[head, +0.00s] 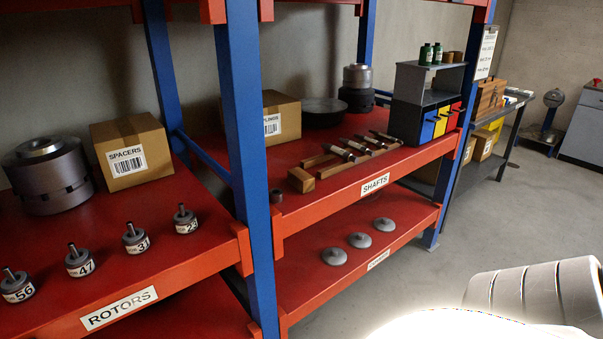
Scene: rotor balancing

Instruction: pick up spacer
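A small dark brown cylinder (277,196), which may be the spacer, stands alone near the front left corner of the red shelf labelled SHAFTS, close to the blue post. A cardboard box labelled SPACERS (132,152) sits closed at the back of the ROTORS shelf. Neither of my grippers is in view. A pale ribbed part at the lower right looks like my own arm, with no fingers showing.
Numbered rotors (134,238) line the ROTORS shelf (160,270), with a large metal cylinder (48,175) behind. A blue post (245,130) divides the shelves. Shafts lie on a wooden rack (303,180). Grey discs (360,240) lie on the lower shelf.

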